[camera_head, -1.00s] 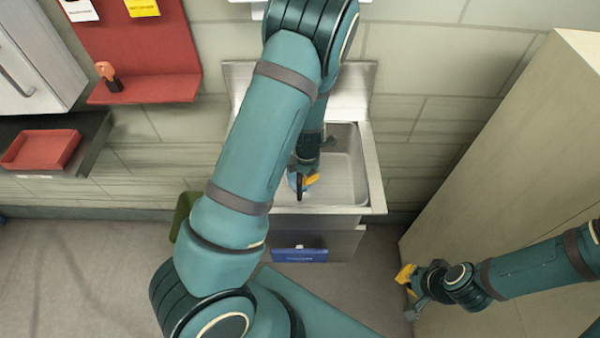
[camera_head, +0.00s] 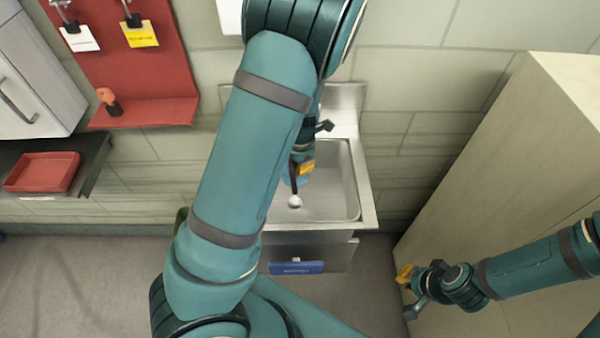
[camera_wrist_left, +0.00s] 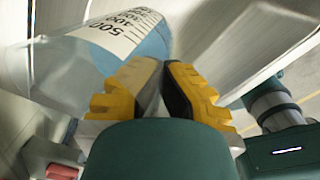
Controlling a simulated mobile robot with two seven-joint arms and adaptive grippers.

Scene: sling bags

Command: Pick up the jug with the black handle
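The jug (camera_wrist_left: 98,60) is large in the left wrist view, at upper left: clear, with a white "500, 400" scale label and a blue patch. It looks tilted there. My left gripper (camera_wrist_left: 163,78) has yellow fingers, nearly together with a narrow dark strip between them, which looks like the black handle. In the head view my left gripper (camera_head: 305,168) is over the sink, partly hidden by my arm. A bit of blue and a dark strip show beside it. My right gripper (camera_head: 408,285) is at lower right, away from the jug, too small to read.
The metal sink (camera_head: 368,200) has a raised rim. Below it is a drawer front with a blue label (camera_head: 297,268). A tall pale cabinet (camera_head: 490,170) stands at right. A red tray (camera_head: 42,172) sits on a shelf at left, under a red panel (camera_head: 110,60).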

